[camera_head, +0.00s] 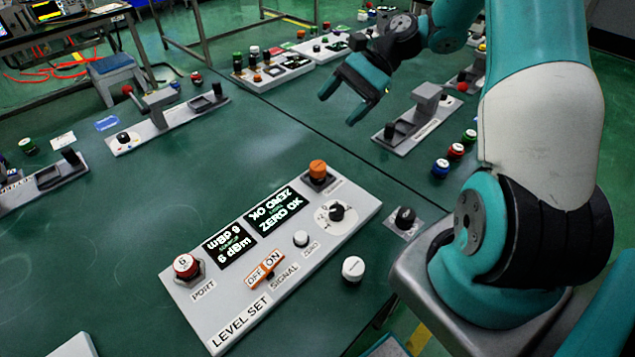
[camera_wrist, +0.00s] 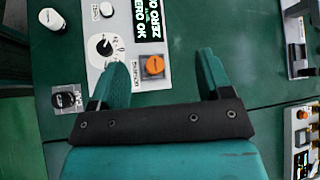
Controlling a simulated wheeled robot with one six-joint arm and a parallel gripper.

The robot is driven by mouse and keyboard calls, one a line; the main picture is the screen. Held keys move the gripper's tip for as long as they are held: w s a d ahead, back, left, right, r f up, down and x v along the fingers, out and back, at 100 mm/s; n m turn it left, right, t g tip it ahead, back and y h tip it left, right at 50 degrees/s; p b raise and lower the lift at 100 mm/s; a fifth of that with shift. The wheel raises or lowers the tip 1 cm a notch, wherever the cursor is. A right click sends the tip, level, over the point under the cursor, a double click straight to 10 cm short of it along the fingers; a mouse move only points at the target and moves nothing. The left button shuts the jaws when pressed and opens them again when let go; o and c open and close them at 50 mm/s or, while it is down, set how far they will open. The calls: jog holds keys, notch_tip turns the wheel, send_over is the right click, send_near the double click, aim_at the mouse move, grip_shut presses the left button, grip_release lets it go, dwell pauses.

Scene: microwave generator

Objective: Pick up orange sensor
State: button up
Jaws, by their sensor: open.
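The orange sensor (camera_head: 318,168) is a round orange cap on a dark square seat at the upper right end of the grey panel (camera_head: 200,308). In the wrist view the orange sensor (camera_wrist: 154,65) shows between the two teal fingers, nearer the left one. My gripper (camera_head: 343,108) is open and empty. In the head view it hangs beyond the panel, up and to the right of the sensor, clearly apart from it. It also shows at the bottom of the wrist view (camera_wrist: 165,72).
The panel carries a red-capped port (camera_head: 186,265), a lit display (camera_head: 280,212), an orange-white switch (camera_head: 265,270) and a black knob (camera_head: 337,211). A white cap (camera_head: 353,268) and a black knob (camera_head: 405,217) stand to its right. A grey fixture (camera_head: 415,125) lies beyond.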

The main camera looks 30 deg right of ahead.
jog(key=s+d+f+m+t+y+b, duration=0.2)
jog(key=s+d+f+m+t, duration=0.1)
jog(key=d+f+m, duration=0.55)
jog(key=n+p, duration=0.1)
jog(key=p, duration=0.1)
send_near(321, 165)
jog(key=x, duration=0.5)
jog(key=shift+a+f, duration=0.15)
jog(key=shift+f, duration=0.1)
jog(key=p+x, duration=0.1)
jog(key=x, duration=0.3)
jog(key=shift+w+a+r+p, duration=0.1)
jog(key=shift+a+r+p, duration=0.05)
jog(key=shift+a+p, duration=0.15)
jog(key=shift+w+a+f, duration=0.1)
jog(key=shift+a+f, duration=0.15)
jog(key=shift+a, duration=0.05)
jog(key=c, duration=1.1)
